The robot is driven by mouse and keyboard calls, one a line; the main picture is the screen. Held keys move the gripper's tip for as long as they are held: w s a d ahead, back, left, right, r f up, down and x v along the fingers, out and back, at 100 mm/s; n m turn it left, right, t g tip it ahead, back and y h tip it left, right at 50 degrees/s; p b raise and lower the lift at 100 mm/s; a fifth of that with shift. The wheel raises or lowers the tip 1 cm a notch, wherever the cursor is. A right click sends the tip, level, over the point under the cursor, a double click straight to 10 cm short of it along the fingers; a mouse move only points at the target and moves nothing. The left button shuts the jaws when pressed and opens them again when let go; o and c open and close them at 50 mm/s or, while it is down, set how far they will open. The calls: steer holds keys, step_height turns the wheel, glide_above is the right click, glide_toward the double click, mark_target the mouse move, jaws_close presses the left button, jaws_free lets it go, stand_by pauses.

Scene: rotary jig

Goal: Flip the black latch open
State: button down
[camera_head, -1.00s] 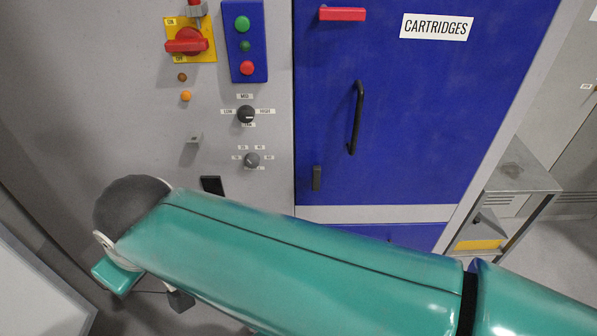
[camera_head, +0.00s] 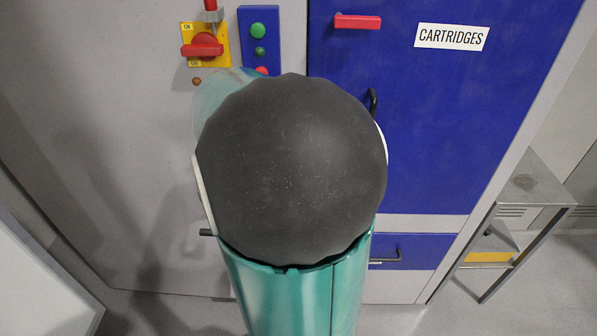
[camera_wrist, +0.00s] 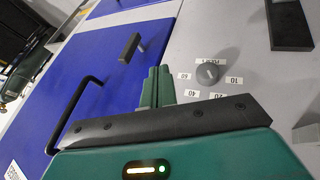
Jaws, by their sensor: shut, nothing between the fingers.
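The black latch (camera_wrist: 130,47) is a small dark bar sticking out from the blue door (camera_wrist: 112,60) in the wrist view. It looks closed, lying along the door's edge beside the grey panel. My gripper (camera_wrist: 158,72) shows in the wrist view with its two green fingers together and empty. In the picture the fingertips are just right of and below the latch, apart from it, near the door's edge. In the head view my arm hides both the latch and the gripper.
A black door handle (camera_wrist: 76,112) is left of my fingers, and a grey dial (camera_wrist: 207,73) is to their right. A black block (camera_wrist: 290,25) sits farther right. The head view shows a red switch (camera_head: 203,46) and a red bar (camera_head: 358,21).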

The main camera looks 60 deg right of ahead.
steer(key=shift+s+d+m+g, duration=0.15)
steer(key=shift+s+d+m, duration=0.05)
steer(key=shift+d, duration=0.3)
steer(key=shift+s+d+m+g, duration=0.15)
steer(key=shift+s+d+m, duration=0.05)
steer(key=shift+d, duration=0.3)
steer(key=shift+d+f, duration=0.1)
steer(key=shift+f, duration=0.1)
steer(key=s+d+f, duration=0.6)
steer(key=d+f, duration=0.1)
steer(key=shift+f, duration=0.35)
